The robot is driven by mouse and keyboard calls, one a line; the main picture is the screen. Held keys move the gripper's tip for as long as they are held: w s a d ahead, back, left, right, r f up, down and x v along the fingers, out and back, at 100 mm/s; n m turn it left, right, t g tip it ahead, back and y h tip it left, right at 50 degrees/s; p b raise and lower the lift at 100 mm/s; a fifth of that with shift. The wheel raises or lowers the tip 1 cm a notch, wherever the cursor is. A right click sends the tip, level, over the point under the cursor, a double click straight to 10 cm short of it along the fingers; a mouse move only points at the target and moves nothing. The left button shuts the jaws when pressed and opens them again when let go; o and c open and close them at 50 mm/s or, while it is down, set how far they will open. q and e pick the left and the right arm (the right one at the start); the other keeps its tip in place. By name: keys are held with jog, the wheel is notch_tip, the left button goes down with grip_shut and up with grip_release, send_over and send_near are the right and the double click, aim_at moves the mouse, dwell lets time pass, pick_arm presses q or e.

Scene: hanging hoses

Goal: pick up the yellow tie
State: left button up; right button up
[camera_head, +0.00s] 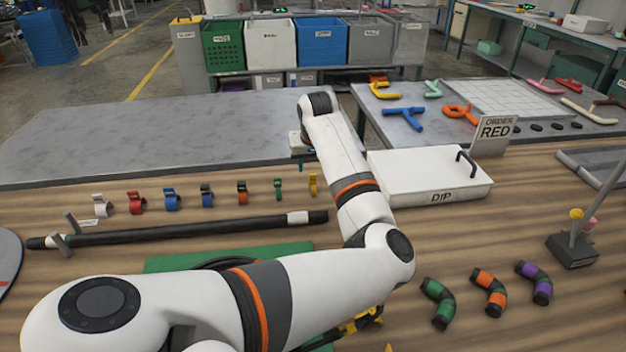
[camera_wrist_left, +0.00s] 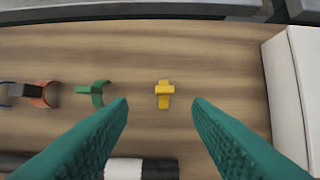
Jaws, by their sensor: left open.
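The yellow tie (camera_head: 313,185) stands on the wooden table at the right end of a row of coloured ties. In the left wrist view the yellow tie (camera_wrist_left: 164,94) lies between and beyond the two teal fingers. My left gripper (camera_wrist_left: 160,101) is open and empty, pointing down over the table with the tie apart from both fingers. In the head view my left gripper (camera_head: 301,163) is mostly hidden by my wrist and sits just behind the yellow tie. My right gripper is not in view.
A green tie (camera_wrist_left: 94,93) stands left of the yellow one, with more ties beyond. A black hose (camera_head: 190,230) with a white band lies in front of the row. The white DIP box (camera_head: 425,178) is close on the right.

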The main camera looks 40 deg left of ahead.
aim_at(313, 175)
pick_arm(q)
jog(key=x, duration=0.7)
jog(key=shift+w+a+f, duration=0.1)
jog(key=shift+w+f, duration=0.05)
jog(key=shift+w, duration=0.2)
grip_shut()
